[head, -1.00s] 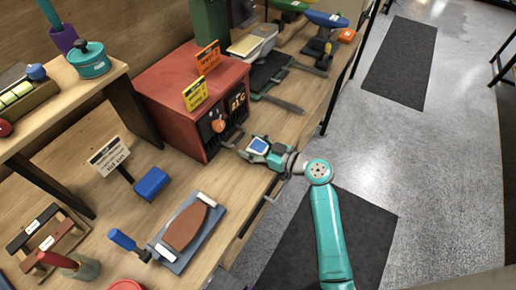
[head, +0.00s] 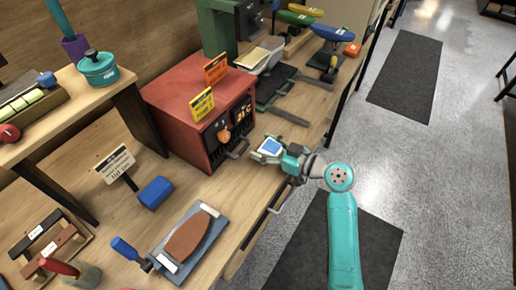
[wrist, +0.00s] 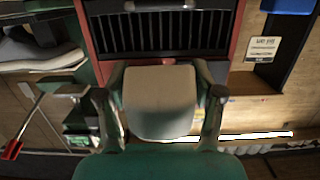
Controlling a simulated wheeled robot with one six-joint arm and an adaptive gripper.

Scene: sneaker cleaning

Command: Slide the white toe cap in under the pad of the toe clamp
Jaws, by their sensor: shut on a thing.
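My gripper (wrist: 163,88) is shut on the white toe cap (wrist: 160,103), a pale rounded block between its two fingers in the wrist view. In the head view my gripper (head: 264,150) is in front of the red oven, and the cap is hard to make out there. At the lower left, a blue-handled tool (head: 125,248), possibly the toe clamp, stands at the end of a grey-blue board (head: 214,236) with a brown sole shape and white end pieces. It is well apart from my gripper. Its pad cannot be made out.
The red oven (head: 190,95) with a dark slatted front stands beside my gripper. A blue block (head: 156,192) and a sign (head: 115,163) are on the bench to its left. Bare bench (head: 212,186) lies between the oven and the board. Dark trays stand behind.

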